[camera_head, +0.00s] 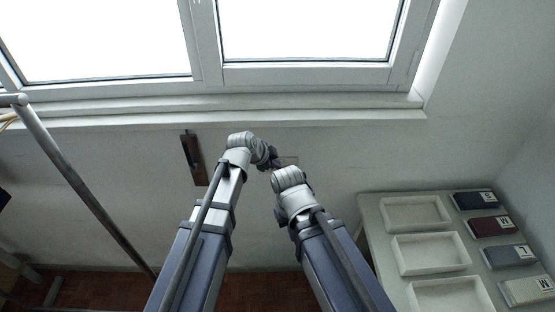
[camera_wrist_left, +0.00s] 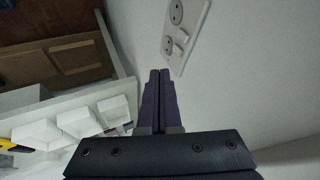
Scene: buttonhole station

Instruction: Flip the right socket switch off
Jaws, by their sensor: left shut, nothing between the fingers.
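The socket plate (camera_wrist_left: 187,32) is on the pale wall in the left wrist view, seen at a slant. It carries round sockets and small raised switches (camera_wrist_left: 181,42) beside them. In the head view only a faint edge of the plate (camera_head: 291,158) shows behind my left gripper (camera_head: 275,164). My left gripper also shows in the left wrist view (camera_wrist_left: 160,73), shut and empty. Its tips appear just below and left of the plate's lower end; I cannot tell whether they touch it. My right arm stands close beside the left one, and its gripper is hidden.
A window with a white sill (camera_head: 250,104) is above. A brown wall fitting (camera_head: 192,158) hangs left of my left arm. A metal pole (camera_head: 85,190) slants at the left. A pale table (camera_head: 372,215) at right holds white trays (camera_head: 415,213) and several lettered boxes (camera_head: 495,225).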

